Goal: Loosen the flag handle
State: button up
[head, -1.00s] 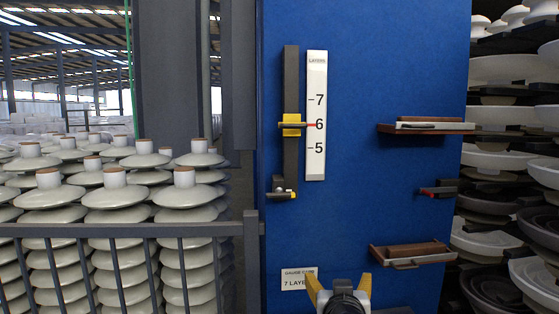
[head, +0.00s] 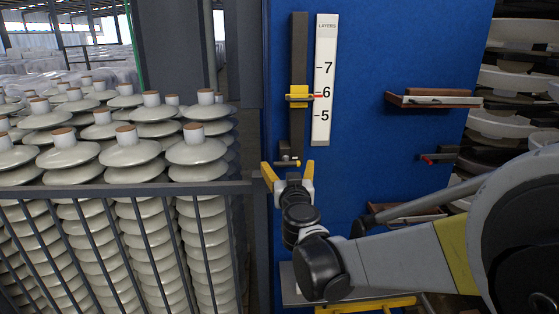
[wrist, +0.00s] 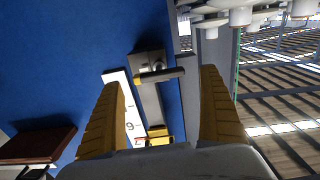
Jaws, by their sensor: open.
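The flag handle (head: 288,163) is a small dark lever with a yellow tip at the foot of a dark vertical rail (head: 298,50) on the blue panel. My gripper (head: 288,172) is open, yellow fingers just below the handle in the head view. In the wrist view the handle appears between my fingers (wrist: 161,79); I cannot tell whether they touch it.
Insulator stacks (head: 130,153) stand behind a grey rail fence (head: 120,190) at left. Brown shelves (head: 434,100) and a red-tipped lever (head: 437,157) stick out of the panel (head: 375,60) at right. My arm covers the lower right.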

aim_at(286, 162)
jog(key=shift+w, duration=1.4)
jog(key=c, duration=1.2)
